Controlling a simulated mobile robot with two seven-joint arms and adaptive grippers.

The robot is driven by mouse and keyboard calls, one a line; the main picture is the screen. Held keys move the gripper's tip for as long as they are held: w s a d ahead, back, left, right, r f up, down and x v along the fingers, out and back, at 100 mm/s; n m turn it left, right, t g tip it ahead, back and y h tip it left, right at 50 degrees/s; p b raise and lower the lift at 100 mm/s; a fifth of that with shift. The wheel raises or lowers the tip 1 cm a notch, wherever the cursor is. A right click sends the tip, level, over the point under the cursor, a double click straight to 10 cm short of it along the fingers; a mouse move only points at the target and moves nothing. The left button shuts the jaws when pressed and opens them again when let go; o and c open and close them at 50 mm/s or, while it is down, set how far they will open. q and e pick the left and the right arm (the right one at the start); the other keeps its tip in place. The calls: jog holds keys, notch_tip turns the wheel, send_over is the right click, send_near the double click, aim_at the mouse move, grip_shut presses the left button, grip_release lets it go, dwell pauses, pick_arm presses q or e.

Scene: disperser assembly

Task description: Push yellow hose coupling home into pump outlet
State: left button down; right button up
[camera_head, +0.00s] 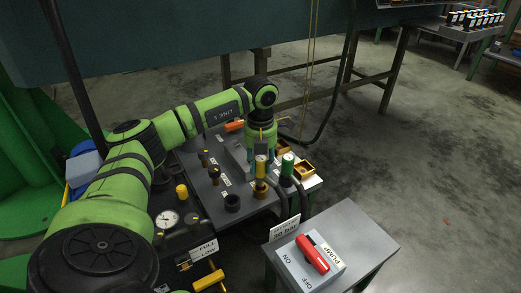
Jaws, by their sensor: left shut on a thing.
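My left arm reaches in from the left and its gripper (262,158) points down over the dark bench panel. It is shut on the yellow hose coupling (261,172), which stands upright. The coupling's lower end is at a brass-coloured socket (260,188) on the panel, apparently the pump outlet. How deep it sits in the socket cannot be told at this size. A green coupling (287,165) stands upright just to the right, with a dark hose below it. My right gripper is not in view.
A small table (362,238) at the front right bears a pump switch box with a red handle (313,254). A pressure gauge (167,219) and a yellow-topped knob (182,191) are left of the socket. A black ring-shaped port (232,202) is close by. Open floor lies to the right.

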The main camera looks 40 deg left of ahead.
aim_at(260, 173)
pick_arm(q)
jog(key=shift+r+p, duration=0.1)
jog(key=shift+p, duration=1)
dwell(1.4)
jog(key=shift+f+b, duration=0.8)
jog(key=shift+f, duration=1.2)
jog(key=c, duration=0.8)
grip_release()
jog(key=shift+o, duration=0.2)
notch_tip(260, 173, up, 12)
jog(key=shift+r, duration=0.1)
